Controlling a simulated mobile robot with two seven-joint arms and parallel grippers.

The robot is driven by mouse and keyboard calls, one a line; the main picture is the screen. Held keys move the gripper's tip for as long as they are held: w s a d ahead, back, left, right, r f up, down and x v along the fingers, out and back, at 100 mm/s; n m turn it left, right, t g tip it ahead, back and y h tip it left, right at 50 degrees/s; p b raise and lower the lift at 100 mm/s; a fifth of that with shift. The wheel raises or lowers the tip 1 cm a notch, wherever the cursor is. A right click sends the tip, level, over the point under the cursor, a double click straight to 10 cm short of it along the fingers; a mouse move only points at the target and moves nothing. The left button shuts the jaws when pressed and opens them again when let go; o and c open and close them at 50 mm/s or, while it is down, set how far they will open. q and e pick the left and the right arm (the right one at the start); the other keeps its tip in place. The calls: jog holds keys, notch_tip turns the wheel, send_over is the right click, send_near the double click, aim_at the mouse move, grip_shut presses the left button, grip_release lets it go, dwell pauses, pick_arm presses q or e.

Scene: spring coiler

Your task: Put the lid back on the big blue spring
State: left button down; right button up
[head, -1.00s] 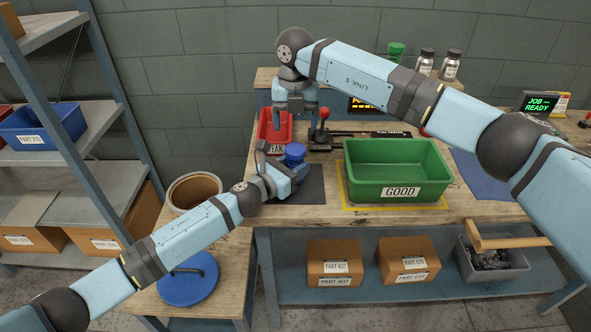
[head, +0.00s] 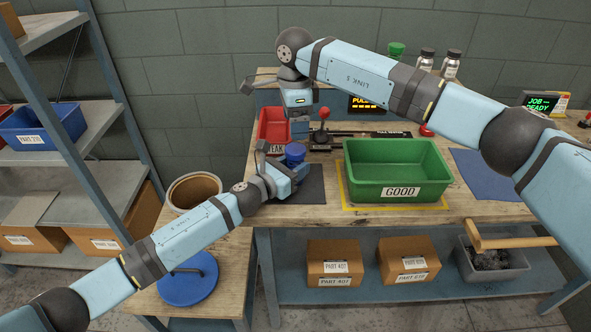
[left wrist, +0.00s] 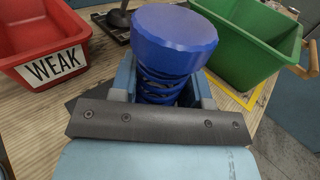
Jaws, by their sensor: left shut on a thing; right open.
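The big blue spring (left wrist: 160,88) stands upright between the fingers of my left gripper (head: 290,175), which is shut on it over a dark mat on the workbench. A thick, round blue lid (left wrist: 175,38) sits on top of the coils. It also shows in the head view (head: 295,151). I cannot tell whether it is fully seated. My left fingers hide part of the coils. My right gripper (head: 301,128) is open and empty, pointing down behind the lid and beside the red bin, apart from the lid.
The red WEAK bin (head: 273,128) is behind left. The green GOOD bin (head: 398,178) is on the right. A red-knobbed lever (head: 321,130) stands behind the spring. An open drum (head: 194,191) and a blue disc with a handle (head: 188,282) are left of the bench.

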aim_at(295, 148)
jog(key=n, duration=0.6)
jog(key=shift+n, duration=0.4)
jog(key=n, duration=1.3)
jog(key=shift+n, duration=0.3)
jog(key=shift+f, duration=4.05)
